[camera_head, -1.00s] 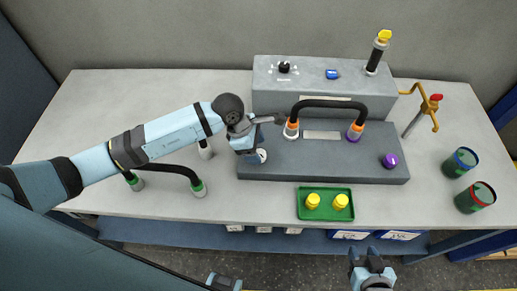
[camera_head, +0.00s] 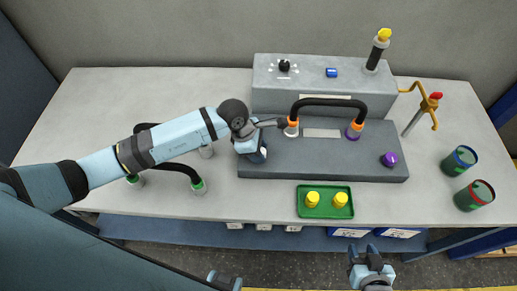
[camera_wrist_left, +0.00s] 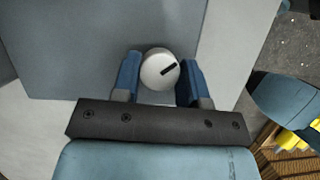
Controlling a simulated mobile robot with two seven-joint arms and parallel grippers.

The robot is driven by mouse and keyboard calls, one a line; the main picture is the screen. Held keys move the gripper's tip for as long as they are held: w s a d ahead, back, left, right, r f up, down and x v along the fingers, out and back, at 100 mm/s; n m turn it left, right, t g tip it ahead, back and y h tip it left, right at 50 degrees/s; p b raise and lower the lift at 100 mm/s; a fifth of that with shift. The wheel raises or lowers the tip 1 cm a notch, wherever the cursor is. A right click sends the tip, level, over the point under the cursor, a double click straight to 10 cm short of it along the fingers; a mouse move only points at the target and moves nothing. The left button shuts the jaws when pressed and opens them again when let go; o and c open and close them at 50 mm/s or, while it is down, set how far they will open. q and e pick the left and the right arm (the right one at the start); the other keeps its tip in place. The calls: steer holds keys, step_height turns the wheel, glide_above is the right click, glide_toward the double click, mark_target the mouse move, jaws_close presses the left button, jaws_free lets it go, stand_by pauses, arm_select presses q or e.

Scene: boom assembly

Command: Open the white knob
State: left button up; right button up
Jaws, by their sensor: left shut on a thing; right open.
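The same gripper shows in the head view (camera_head: 257,156). The mark on the knob lies at a slant in the wrist view. My right gripper (camera_head: 370,262) is open and empty, in front of the table's front edge.
A green tray (camera_head: 325,214) with yellow caps lies in front. Two dark green cans (camera_head: 475,197) stand at right. Another black hose (camera_head: 175,168) lies beneath my left arm.

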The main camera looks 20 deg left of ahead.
arm_select(q)
steer(key=n, duration=0.2)
steer(key=n+t, duration=0.1)
steer(key=n, duration=0.1)
steer(key=shift+s+t+y, duration=0.1)
steer(key=shift+t+y, duration=0.2)
steer(key=shift+n+t+y+b, duration=0.4)
steer(key=shift+n+t, duration=0.1)
steer(key=shift+n, duration=1.3)
steer(key=o, duration=0.9)
steer(key=b+v, duration=0.2)
steer(key=v, duration=1.2)
steer(key=shift+d, duration=0.15)
